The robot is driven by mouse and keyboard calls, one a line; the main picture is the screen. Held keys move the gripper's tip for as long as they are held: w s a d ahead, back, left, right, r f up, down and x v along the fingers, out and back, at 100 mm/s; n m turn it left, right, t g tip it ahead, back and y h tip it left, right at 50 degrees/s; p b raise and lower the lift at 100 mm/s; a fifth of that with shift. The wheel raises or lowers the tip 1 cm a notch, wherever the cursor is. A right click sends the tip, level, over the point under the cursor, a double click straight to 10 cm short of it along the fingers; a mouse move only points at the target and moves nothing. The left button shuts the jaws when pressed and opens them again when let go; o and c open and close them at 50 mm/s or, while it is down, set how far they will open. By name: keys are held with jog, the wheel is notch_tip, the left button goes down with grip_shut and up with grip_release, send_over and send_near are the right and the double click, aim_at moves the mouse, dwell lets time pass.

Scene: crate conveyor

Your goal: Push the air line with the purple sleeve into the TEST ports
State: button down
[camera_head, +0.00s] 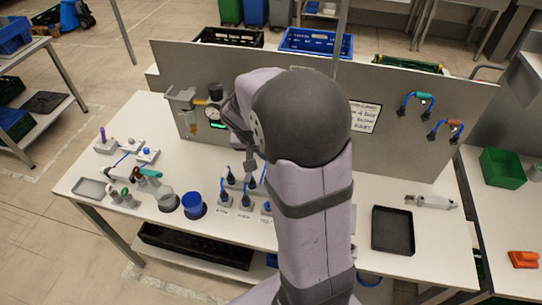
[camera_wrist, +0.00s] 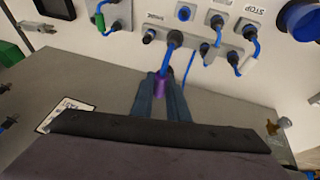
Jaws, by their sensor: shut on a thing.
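In the wrist view my gripper (camera_wrist: 164,78) is shut on the purple sleeve (camera_wrist: 163,89) of a blue air line (camera_wrist: 165,65). The blue line runs from the sleeve up to a dark fitting at the grey port block (camera_wrist: 193,36). I cannot tell whether that end is seated in a port.
An upright grey panel (camera_head: 430,135) carries a gauge (camera_head: 215,91), a sign (camera_head: 365,117) and green- and orange-sleeved lines.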

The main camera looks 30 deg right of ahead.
jog(key=shift+f, duration=0.1)
notch_tip(320, 180, down, 9)
jog(key=b, duration=0.7)
jog(key=shift+f+b, duration=1)
jog(key=shift+b, duration=0.9)
dwell(2.6)
dwell(0.5)
jog(key=c, duration=1.1)
grip_release()
jog(key=shift+r, duration=0.15)
jog(key=shift+r+p, duration=2)
jog(key=shift+r, duration=0.9)
